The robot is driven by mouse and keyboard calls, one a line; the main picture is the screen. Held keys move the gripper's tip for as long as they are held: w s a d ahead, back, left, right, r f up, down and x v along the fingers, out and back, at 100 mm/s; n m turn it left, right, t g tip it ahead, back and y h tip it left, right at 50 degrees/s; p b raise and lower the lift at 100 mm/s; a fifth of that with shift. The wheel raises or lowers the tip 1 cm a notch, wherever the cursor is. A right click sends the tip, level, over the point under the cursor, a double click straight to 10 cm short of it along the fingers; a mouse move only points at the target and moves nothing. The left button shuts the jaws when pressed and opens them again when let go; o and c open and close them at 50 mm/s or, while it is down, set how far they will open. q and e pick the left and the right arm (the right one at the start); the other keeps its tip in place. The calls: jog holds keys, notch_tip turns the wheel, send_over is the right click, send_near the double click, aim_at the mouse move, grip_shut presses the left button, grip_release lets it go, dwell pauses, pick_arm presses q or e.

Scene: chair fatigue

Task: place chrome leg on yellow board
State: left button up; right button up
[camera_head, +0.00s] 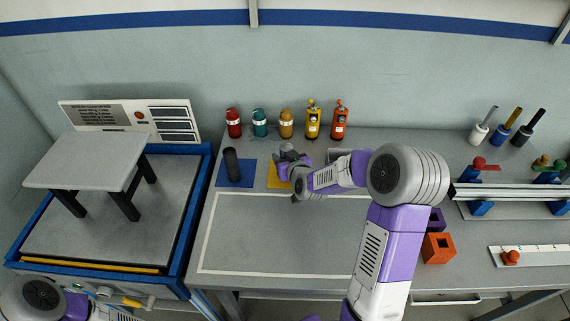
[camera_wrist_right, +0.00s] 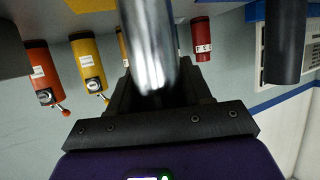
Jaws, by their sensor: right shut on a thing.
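The chrome leg (camera_wrist_right: 148,45) is a shiny upright cylinder in the right wrist view. My right gripper (camera_wrist_right: 150,95) is shut on it. In the head view my right gripper (camera_head: 287,158) is over the yellow board (camera_head: 274,178), which it and the arm partly cover. The leg is hard to make out there, and I cannot tell whether it touches the board. A dark leg (camera_head: 232,165) stands on the blue board (camera_head: 241,180) just to the left; it also shows in the right wrist view (camera_wrist_right: 287,40). My left arm shows at the bottom left, but its gripper is not visible.
Several coloured bottles (camera_head: 286,124) line the back of the table. A grey stool (camera_head: 92,160) stands in a blue-framed tester (camera_head: 190,215) at the left. Orange (camera_head: 436,249) and purple blocks sit right of my arm. The white-outlined area (camera_head: 270,240) is clear.

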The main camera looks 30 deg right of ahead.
notch_tip(320, 180, down, 2)
jog(key=shift+f, duration=0.2)
jog(key=shift+r, duration=0.1)
jog(key=shift+b, duration=0.45)
jog(key=o, duration=1.2)
jog(key=shift+o, duration=0.2)
